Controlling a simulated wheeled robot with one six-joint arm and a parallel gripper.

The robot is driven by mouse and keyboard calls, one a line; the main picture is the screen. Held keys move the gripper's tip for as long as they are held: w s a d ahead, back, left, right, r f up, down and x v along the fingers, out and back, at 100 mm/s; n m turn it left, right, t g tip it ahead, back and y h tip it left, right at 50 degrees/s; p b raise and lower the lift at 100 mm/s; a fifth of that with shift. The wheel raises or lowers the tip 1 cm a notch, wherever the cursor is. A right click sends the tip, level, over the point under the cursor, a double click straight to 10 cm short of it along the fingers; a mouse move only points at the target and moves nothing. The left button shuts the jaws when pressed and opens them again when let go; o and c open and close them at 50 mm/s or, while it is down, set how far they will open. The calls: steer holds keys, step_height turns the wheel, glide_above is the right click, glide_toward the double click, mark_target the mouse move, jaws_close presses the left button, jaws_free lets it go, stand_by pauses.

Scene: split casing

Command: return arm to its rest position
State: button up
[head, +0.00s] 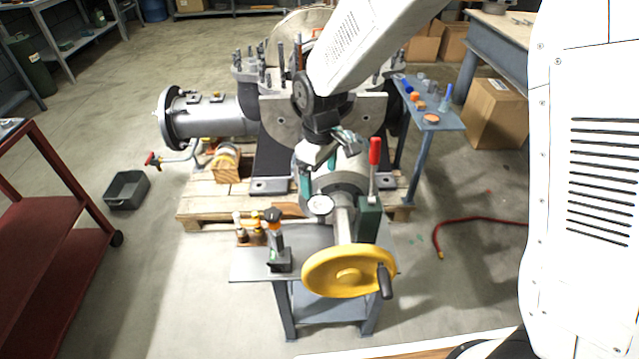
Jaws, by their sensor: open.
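My gripper (335,152) hangs from my white arm near the middle of the view, in front of the large grey casing (272,120). It is open, and I see nothing between its jaws. It is above and behind a grey bench (250,268) that bears a machine with a yellow handwheel (335,272), a round gauge (320,205) and a red-handled lever (375,155). Whether the gripper touches the machine body behind the wheel cannot be told. My arm hides part of the casing.
The casing stands on a wooden pallet (200,205). A small blue-grey table (435,122) with small parts is to the right. A red cart (60,240) and a grey bin (127,190) are at left. A red hose (480,219) lies on the floor, and cardboard boxes (497,115) stand behind.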

steer(key=shift+r, duration=0.1)
stand_by(0.4)
steer(key=s+d+r+m, duration=0.3)
steer(key=s+d+r, duration=0.3)
steer(key=s, duration=0.3)
steer(key=s+d+r+m+t, duration=0.1)
steer(key=s+d+r+m, duration=0.3)
steer(key=s+d+r, duration=0.2)
steer(key=s+d+r+m, duration=0.3)
steer(key=s+d+r, duration=0.4)
steer(key=s, duration=0.5)
steer(key=shift+d+m, duration=0.3)
steer(key=shift+d, duration=0.85)
steer(key=shift+s, duration=0.1)
